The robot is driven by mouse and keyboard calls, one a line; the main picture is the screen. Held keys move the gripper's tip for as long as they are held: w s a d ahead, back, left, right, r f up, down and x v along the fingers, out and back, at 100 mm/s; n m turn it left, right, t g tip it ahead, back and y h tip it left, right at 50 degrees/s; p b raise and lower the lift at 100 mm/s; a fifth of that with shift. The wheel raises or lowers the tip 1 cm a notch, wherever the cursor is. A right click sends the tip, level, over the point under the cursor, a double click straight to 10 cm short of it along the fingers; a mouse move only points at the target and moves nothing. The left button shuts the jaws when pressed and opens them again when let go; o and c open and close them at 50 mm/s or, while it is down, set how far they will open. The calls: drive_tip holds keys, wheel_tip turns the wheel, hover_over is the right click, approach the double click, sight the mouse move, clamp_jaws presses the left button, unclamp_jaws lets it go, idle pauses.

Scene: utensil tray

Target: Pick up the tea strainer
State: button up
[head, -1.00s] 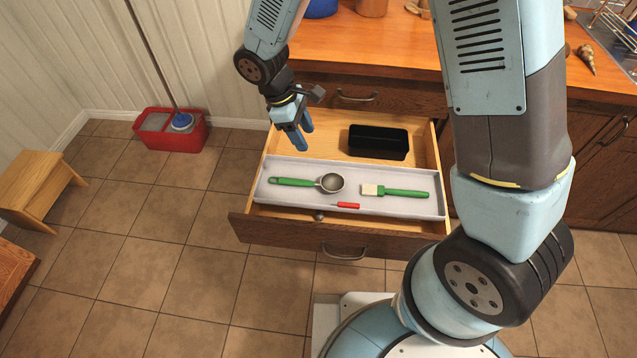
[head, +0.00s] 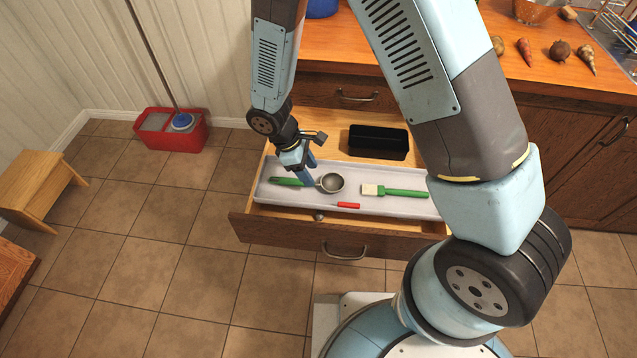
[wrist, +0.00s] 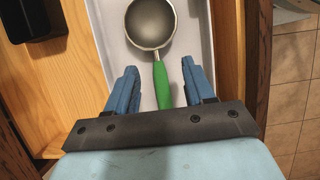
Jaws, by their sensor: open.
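The tea strainer has a round metal bowl (head: 332,182) and a green handle (head: 287,181). It lies in the white tray (head: 400,209) inside the open drawer. In the wrist view its bowl (wrist: 151,22) is at the top and its green handle (wrist: 162,86) runs down between my fingers. My gripper (head: 311,176) is open over the handle, close to the bowl. In the wrist view the blue fingers of my gripper (wrist: 159,85) stand on either side of the handle, with gaps to it. Part of the handle is hidden behind my gripper in the head view.
A green-handled brush (head: 400,192) and a small red item (head: 348,205) lie in the same tray. A black box (head: 378,142) stands in the drawer behind the tray. The drawer front (head: 345,238) and wooden side walls bound the space. The counter (head: 400,75) is above.

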sight(319, 184)
drive_tip(key=shift+w+x, duration=0.15)
drive_tip(key=shift+x, duration=1.15)
drive_tip(key=shift+w+x, duration=0.15)
drive_tip(key=shift+x, duration=1.15)
drive_tip(key=shift+d, duration=0.1)
clamp_jaws()
